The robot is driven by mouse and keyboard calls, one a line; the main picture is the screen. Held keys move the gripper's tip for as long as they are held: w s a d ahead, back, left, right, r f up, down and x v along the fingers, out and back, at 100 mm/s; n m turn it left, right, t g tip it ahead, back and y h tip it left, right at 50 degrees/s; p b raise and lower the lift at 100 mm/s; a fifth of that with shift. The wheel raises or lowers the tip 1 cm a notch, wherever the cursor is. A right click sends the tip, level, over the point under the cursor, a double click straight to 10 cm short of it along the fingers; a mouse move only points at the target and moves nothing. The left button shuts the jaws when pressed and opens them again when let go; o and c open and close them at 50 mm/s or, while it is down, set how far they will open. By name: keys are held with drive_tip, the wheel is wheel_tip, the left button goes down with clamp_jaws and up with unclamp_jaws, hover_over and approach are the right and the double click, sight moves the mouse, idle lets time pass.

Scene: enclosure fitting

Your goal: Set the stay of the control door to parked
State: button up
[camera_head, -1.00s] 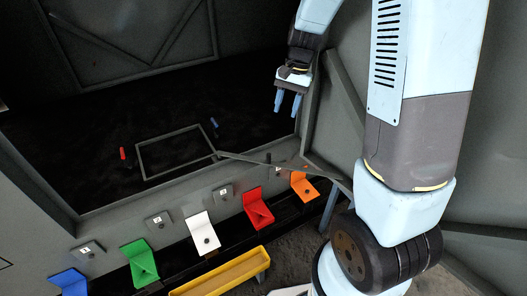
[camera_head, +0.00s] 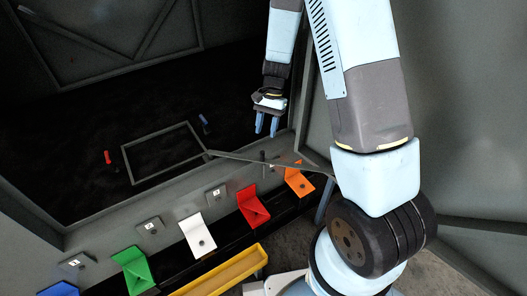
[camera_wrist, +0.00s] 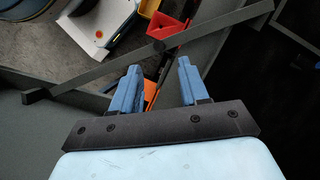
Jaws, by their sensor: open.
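The stay is a long, thin grey bar (camera_head: 235,158) that runs from the front edge of the dark enclosure opening toward the grey panel at the right, which looks like the control door (camera_head: 312,118). A small dark upright post shows near the bar's middle. In the wrist view the stay (camera_wrist: 215,31) slants across, with a small round knob (camera_wrist: 158,47) on it. My gripper (camera_head: 266,123) is open and empty, above the bar in the picture. In the wrist view its blue fingers (camera_wrist: 158,68) point toward the bar, either side of the knob's line. I cannot tell the exact gap.
Coloured angled flaps line the front ledge: green (camera_head: 133,270), white (camera_head: 197,236), red (camera_head: 252,206) and orange (camera_head: 298,183). A yellow tray (camera_head: 222,276) stands before them. A rectangular frame (camera_head: 127,165), a red peg (camera_head: 108,157) and a blue peg (camera_head: 204,120) are inside the enclosure.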

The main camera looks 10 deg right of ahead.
sight(262, 152)
drive_tip(key=x, duration=0.9)
drive_tip(key=shift+s+f, duration=0.1)
drive_tip(key=shift+f, duration=0.1)
clamp_jaws()
idle(0.4)
